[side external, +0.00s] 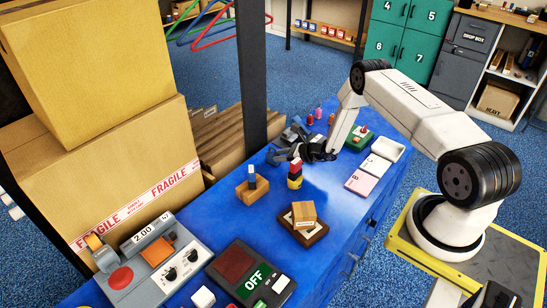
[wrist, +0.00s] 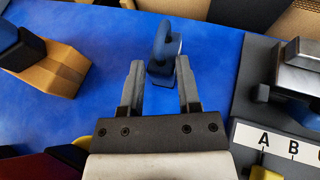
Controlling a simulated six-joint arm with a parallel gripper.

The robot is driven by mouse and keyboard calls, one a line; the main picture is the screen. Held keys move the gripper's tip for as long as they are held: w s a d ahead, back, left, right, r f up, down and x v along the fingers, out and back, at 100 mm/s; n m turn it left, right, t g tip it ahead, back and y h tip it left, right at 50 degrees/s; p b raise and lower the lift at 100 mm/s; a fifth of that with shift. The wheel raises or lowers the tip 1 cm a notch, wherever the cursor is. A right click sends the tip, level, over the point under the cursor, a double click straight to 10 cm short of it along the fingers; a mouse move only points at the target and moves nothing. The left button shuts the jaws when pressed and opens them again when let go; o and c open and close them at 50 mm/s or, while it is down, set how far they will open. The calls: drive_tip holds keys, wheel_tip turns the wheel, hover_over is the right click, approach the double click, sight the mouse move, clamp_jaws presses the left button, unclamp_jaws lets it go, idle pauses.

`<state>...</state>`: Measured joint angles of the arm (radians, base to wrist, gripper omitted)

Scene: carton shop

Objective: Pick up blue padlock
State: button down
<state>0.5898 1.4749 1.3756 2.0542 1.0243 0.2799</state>
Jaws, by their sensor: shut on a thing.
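The blue padlock (wrist: 162,66) shows in the wrist view between my fingertips, with its rounded shackle pointing away from me. My gripper (wrist: 160,72) is shut on it, one finger on each side. In the side view my gripper (side external: 305,150) is low over the blue table, and I cannot make out the padlock there. Whether the padlock still touches the table is hard to tell.
A wooden block with a blue piece (wrist: 58,68) stands left in the wrist view. A grey device with an A, B label (wrist: 275,140) is close on the right. In the side view, a red-topped stack (side external: 295,175) stands near my gripper. The blue table (side external: 250,222) has bare patches.

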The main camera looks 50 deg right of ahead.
wheel_tip(320, 180, up, 10)
idle(0.8)
drive_tip(key=shift+w+r, duration=0.1)
drive_tip(key=shift+r, duration=0.05)
idle(0.4)
